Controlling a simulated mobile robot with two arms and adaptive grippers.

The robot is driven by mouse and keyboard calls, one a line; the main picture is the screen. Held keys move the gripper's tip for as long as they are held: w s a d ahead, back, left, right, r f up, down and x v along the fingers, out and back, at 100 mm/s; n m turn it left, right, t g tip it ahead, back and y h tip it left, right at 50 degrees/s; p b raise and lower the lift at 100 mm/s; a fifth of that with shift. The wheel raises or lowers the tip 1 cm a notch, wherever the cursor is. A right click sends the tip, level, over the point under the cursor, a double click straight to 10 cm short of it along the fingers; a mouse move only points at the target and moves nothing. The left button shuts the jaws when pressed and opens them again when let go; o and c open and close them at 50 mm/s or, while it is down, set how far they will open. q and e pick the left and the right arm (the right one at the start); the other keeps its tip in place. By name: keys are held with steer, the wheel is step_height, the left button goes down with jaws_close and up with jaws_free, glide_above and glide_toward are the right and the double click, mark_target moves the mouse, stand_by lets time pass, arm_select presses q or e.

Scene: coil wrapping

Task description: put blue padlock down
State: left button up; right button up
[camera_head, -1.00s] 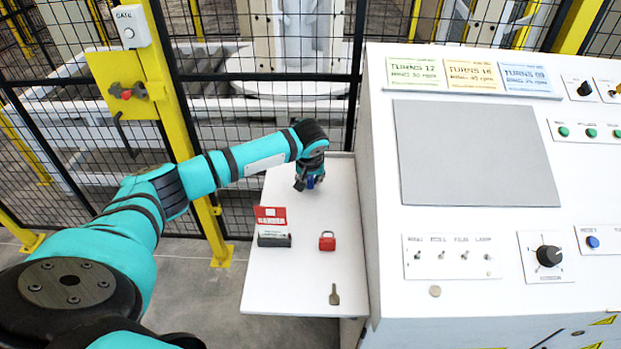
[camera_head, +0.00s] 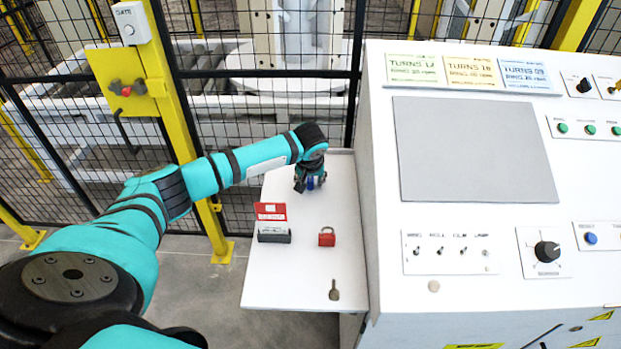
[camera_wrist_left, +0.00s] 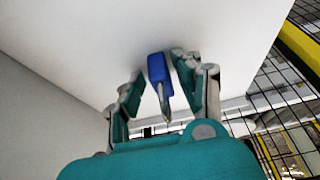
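The blue padlock (camera_head: 310,183) is at the far end of the white shelf (camera_head: 285,290), under my left gripper (camera_head: 311,186). In the left wrist view the blue padlock (camera_wrist_left: 158,68) is between the fingertips of my left gripper (camera_wrist_left: 157,72), its metal shackle pointing back toward the palm. The fingers are spread, with a narrow gap visible on each side of the padlock body. The padlock appears to rest on the white surface, though the exact contact is hard to see. My right gripper is not in view.
On the shelf are a red padlock (camera_head: 327,237), a red-and-white card holder (camera_head: 272,224) and a key (camera_head: 334,290). The white control console (camera_head: 380,200) borders the shelf on the right. A mesh fence (camera_head: 270,100) stands behind it.

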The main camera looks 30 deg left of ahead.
arm_select(q)
steer(key=shift+a+r, duration=0.1)
steer(key=shift+r, duration=0.35)
steer(key=b+v, duration=0.1)
steer(key=v, duration=1.1)
steer(key=shift+r, duration=0.1)
